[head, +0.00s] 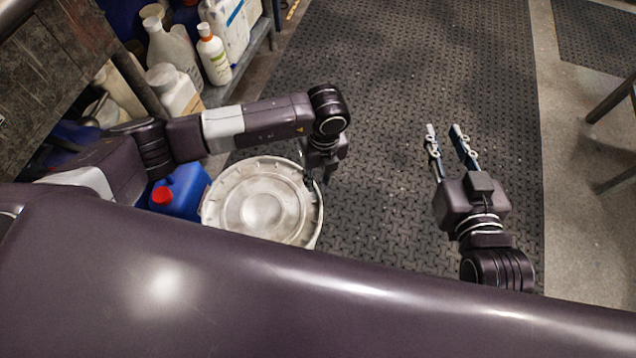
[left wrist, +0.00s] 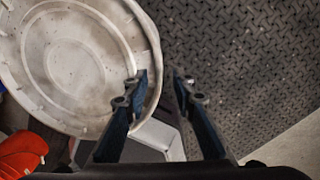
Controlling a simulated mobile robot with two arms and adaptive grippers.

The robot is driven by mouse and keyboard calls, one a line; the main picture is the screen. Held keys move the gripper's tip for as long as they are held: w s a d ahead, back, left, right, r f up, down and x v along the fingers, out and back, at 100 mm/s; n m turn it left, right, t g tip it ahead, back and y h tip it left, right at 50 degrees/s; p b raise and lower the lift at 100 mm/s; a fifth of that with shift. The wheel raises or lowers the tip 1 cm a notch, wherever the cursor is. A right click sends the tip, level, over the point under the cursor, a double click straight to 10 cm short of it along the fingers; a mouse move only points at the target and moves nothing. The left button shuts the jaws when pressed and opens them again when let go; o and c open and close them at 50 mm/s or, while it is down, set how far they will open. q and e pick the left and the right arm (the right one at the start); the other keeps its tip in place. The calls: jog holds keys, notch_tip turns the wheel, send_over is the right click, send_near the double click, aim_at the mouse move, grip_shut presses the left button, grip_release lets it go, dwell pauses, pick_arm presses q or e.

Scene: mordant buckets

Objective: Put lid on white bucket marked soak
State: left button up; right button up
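A round, scuffed white lid (head: 262,203) with a raised ring and notched rim lies over a white bucket, of which only a sliver of side (head: 317,238) shows at lower right. I cannot tell whether the lid is seated, and no "soak" marking is visible. My left gripper (head: 312,184) is at the lid's right edge. In the left wrist view its fingers (left wrist: 158,84) are apart, with the rim of the lid (left wrist: 75,65) reaching between them. Whether they touch it is unclear. My right gripper (head: 445,130) is open and empty over the floor mat.
A blue jug with a red cap (head: 162,196) stands left of the bucket. White bottles (head: 213,55) and jugs stand on a shelf at upper left. The dark textured mat (head: 400,60) is clear. Metal legs (head: 612,100) stand at the right edge.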

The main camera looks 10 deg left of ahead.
pick_arm(q)
notch_tip(320, 180, up, 9)
jog(key=shift+w+d+f, duration=0.15)
jog(key=shift+d, duration=0.1)
dwell(0.4)
